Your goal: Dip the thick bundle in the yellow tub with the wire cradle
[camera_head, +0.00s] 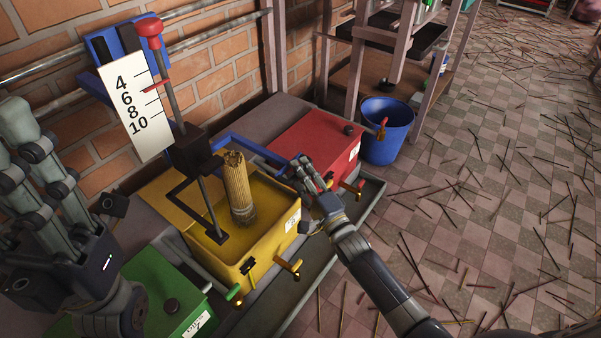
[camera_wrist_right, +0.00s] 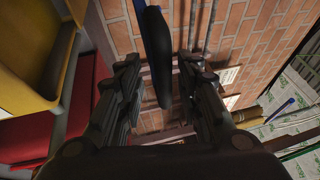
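The thick bundle (camera_head: 237,190) of tan sticks stands nearly upright, slightly tilted, in the yellow tub (camera_head: 265,250), its lower end darker. A dark bent frame (camera_head: 186,197) and a rod ending in a small plate reach into the tub left of the bundle; I cannot tell which part is the wire cradle. A blue bar (camera_head: 252,147) runs behind the bundle toward my right gripper (camera_head: 305,172). In the right wrist view, my right gripper (camera_wrist_right: 160,88) is open, with a dark blue bar (camera_wrist_right: 153,50) between its fingers. My left gripper (camera_head: 45,190) is at the left; its grip is unclear.
A green tub (camera_head: 165,300) stands in front of the yellow one and a red tub (camera_head: 318,140) behind it. A white scale board (camera_head: 135,110) and red-knobbed rod (camera_head: 163,75) rise above. A blue bucket (camera_head: 385,130) stands beyond. Sticks litter the floor at right.

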